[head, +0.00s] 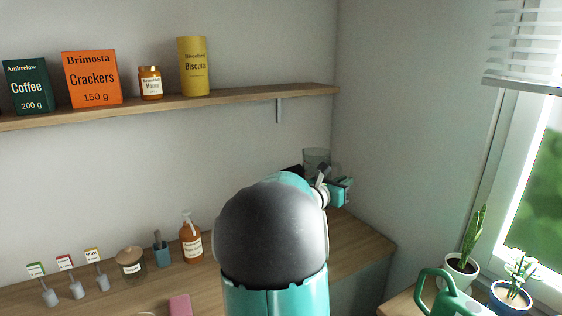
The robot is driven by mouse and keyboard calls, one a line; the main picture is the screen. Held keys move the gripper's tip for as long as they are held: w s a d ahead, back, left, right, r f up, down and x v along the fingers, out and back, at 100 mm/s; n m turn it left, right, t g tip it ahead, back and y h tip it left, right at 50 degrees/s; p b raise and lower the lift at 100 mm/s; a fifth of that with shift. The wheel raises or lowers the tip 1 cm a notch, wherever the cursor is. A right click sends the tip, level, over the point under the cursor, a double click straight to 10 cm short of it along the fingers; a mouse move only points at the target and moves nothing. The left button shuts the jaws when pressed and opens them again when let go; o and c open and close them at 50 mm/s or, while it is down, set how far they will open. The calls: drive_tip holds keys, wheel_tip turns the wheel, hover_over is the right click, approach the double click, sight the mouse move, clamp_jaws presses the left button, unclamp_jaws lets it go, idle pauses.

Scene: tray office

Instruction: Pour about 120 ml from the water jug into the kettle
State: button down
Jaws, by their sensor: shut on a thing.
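My gripper (324,176) is up past the end of my arm, near the wall corner at the right end of the counter. It is shut on a clear glass vessel (316,156), which looks like the water jug. Only the vessel's upper part shows, and it looks about upright. Its lower part, the grip itself and the water level are hidden behind my arm. I cannot make out the kettle; my arm covers much of the counter.
The wooden counter (222,270) carries plant markers (65,277), a jar (131,262) and an amber bottle (190,240). A shelf (225,99) above holds packages. At right are a green watering can (445,300) and potted plants (462,268) by the window.

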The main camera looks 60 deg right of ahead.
drive_tip(key=shift+s+f+m, duration=0.2)
drive_tip(key=shift+f+m, duration=0.2)
drive_tip(key=shift+m, duration=0.1)
drive_tip(key=shift+w+a+f, duration=0.1)
drive_tip(key=shift+a, duration=0.05)
idle(1.0)
